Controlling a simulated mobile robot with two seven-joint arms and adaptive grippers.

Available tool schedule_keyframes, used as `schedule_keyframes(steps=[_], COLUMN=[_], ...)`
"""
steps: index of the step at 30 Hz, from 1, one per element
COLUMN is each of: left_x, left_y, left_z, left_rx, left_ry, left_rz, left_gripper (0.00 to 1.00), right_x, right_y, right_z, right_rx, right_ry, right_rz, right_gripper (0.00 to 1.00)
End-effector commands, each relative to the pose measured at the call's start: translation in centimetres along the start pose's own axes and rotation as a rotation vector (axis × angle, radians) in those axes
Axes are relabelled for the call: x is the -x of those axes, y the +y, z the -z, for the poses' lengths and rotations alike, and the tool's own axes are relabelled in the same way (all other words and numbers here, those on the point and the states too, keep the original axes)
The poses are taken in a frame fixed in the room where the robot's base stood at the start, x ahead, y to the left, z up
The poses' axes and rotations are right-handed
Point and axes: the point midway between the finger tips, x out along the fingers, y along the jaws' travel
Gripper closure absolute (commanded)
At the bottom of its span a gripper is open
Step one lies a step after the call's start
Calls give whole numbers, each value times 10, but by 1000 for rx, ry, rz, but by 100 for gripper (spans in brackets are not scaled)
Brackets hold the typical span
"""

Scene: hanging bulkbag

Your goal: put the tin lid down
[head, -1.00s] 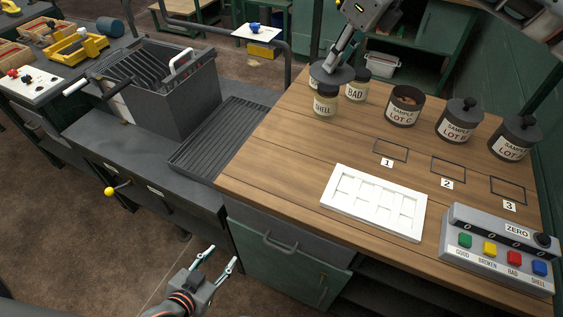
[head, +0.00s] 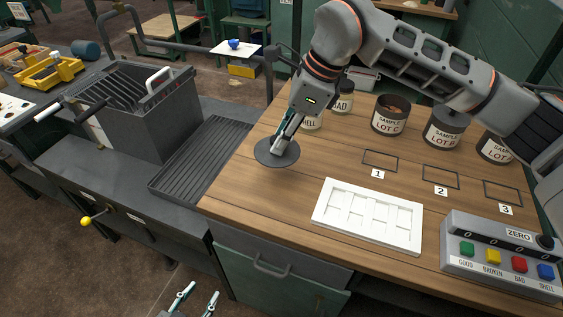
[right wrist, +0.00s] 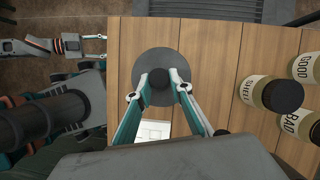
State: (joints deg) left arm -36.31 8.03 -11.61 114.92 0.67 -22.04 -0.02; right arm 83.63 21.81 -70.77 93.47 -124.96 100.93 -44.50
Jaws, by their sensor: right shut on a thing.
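The tin lid (head: 263,152) is a dark grey disc with a knob, at the left part of the wooden bench near its edge. My right gripper (head: 279,147) is shut on the lid's knob, fingers pointing down. In the right wrist view the lid (right wrist: 150,63) lies flat over the planks with the knob (right wrist: 160,88) between the fingertips. I cannot tell whether it touches the wood. The open tin marked Sample Lot C (head: 389,116) stands at the back with brown contents. My left gripper (head: 195,301) is open and empty, low in front of the bench.
The Shell jar (head: 312,122) and Bad jar (head: 343,98) stand behind the lid. Two more sample tins stand at right, partly behind my arm. A white compartment tray (head: 367,216) and a button counter box (head: 500,256) occupy the front. Bare wood lies between lid and tray.

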Motion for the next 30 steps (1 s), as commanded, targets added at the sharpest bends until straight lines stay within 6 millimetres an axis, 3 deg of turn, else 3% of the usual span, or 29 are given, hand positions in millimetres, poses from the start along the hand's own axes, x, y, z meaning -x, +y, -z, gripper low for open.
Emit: schedule_keyframes(steps=[3, 11, 18, 30], left_x=[-1, -1, -2, -3], left_y=[0, 0, 0, -1], left_z=[-3, -4, -6, -4], left_rx=[-2, -3, -4, -6], left_ry=[-3, -4, -6, -4], left_rz=[1, 1, 1, 2], left_gripper=[60, 60, 60, 60], right_x=[-20, -36, -67, -73], right_y=[0, 0, 0, 0], right_z=[8, 15, 28, 30], right_rx=[-1, -1, -1, 0], right_ry=[-1, 0, 0, 0], right_rz=[-2, 0, -2, 1], right_gripper=[98, 98, 98, 98])
